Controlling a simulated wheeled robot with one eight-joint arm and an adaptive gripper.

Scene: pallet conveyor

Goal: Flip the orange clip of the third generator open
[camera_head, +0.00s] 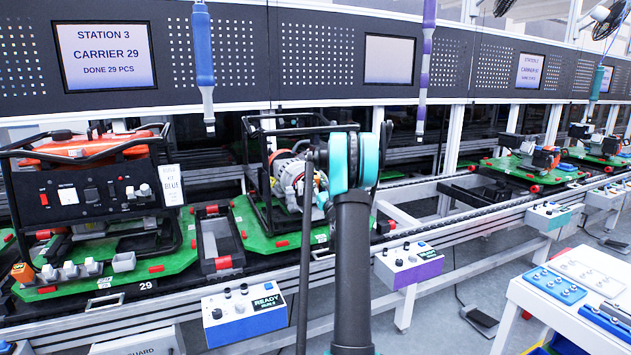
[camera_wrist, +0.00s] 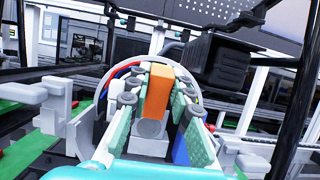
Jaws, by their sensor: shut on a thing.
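In the wrist view the orange clip (camera_wrist: 157,91) stands upright between the two pale-green-padded fingers of my gripper (camera_wrist: 158,88). The fingers close on its sides, and a grey round part sits at its near end. Colored wires and a grey curved housing surround it. In the head view a generator (camera_head: 292,172) with an open black frame stands on a green pallet behind my arm. My gripper and the clip are hidden there by my arm, so the clip's contact shows only in the wrist view.
A generator with a control panel (camera_head: 95,190) stands on the left pallet. Hanging tools (camera_head: 203,55) (camera_head: 425,60) are above the conveyor. Control boxes (camera_head: 245,312) (camera_head: 408,264) line its near side. A white table (camera_head: 520,305) with blue trays is at right. More pallets stand farther right.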

